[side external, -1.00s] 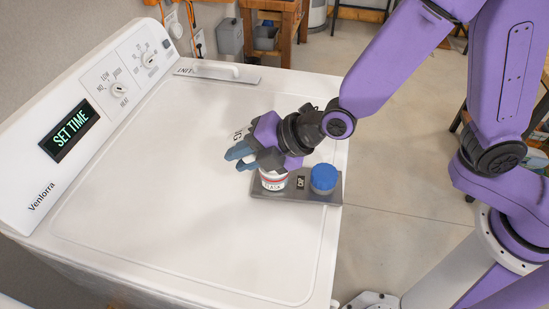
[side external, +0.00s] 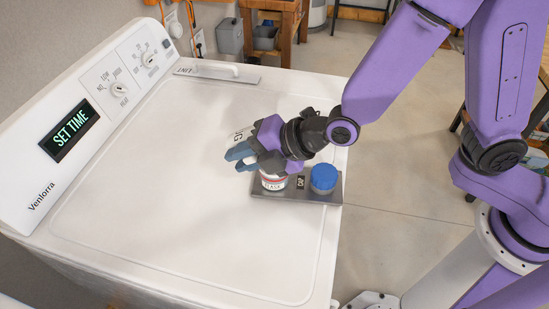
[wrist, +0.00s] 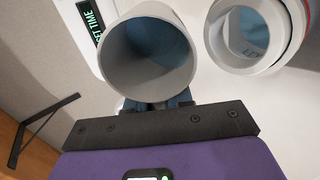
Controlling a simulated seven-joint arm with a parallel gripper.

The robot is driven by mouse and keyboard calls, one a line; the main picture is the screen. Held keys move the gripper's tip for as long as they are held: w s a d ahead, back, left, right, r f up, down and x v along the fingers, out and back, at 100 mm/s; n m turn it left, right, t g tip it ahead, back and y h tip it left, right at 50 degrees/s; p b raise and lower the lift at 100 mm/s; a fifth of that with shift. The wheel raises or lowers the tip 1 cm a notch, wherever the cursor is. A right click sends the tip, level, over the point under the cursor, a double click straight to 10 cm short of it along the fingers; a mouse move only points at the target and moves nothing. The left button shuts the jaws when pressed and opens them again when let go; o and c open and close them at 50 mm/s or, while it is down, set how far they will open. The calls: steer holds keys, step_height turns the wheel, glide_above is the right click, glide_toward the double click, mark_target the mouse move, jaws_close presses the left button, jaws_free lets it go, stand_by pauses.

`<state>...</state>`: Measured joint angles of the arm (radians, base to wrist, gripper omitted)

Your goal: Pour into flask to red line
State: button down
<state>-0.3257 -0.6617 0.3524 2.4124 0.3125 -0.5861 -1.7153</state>
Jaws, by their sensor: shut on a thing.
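My gripper (side external: 240,155) is shut on a white cup (side external: 241,134), seen with dark lettering in the side view. In the wrist view the cup (wrist: 148,92) shows its round open mouth and grey-blue inside; I cannot tell what it holds. The flask (side external: 273,182), white with a red band and lettering, stands upright on a grey tray (side external: 285,197), just below and beside my gripper. Its open mouth shows right of the cup in the wrist view (wrist: 216,40), apart from it. The flask's inside looks bluish; its fill level is unclear. My gripper partly hides the flask in the side view.
The tray lies near the right edge of a white appliance top (side external: 160,200). The front and left are clear.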

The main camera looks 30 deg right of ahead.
steer(key=shift+d+r+t+y, duration=0.1)
steer(key=shift+r+t+y, duration=0.45)
steer(key=shift+t+y, duration=0.45)
stand_by(3.0)
steer(key=g+h, duration=0.3)
steer(key=shift+f, duration=0.25)
steer(key=shift+w+a+f+g+h, duration=0.1)
steer(key=shift+a+f+g+h, duration=0.15)
steer(key=shift+g+h, duration=0.4)
stand_by(0.3)
steer(key=shift+w+a+f+g+h, duration=0.35)
steer(key=shift+w+a+g+h, duration=0.1)
steer(key=shift+g+h, duration=0.1)
stand_by(0.5)
steer(key=shift+g+h, duration=0.7)
steer(key=shift+h, duration=0.1)
steer(key=x, duration=0.4)
steer(key=shift+w+a+f+g+h, duration=0.25)
steer(key=shift+w+a+g+h, duration=0.15)
steer(key=shift+g+h, duration=0.25)
steer(key=shift+w+a+f+g+h, duration=0.25)
steer(key=shift+w+a+g+h, duration=0.1)
steer(key=shift+g+h, duration=0.3)
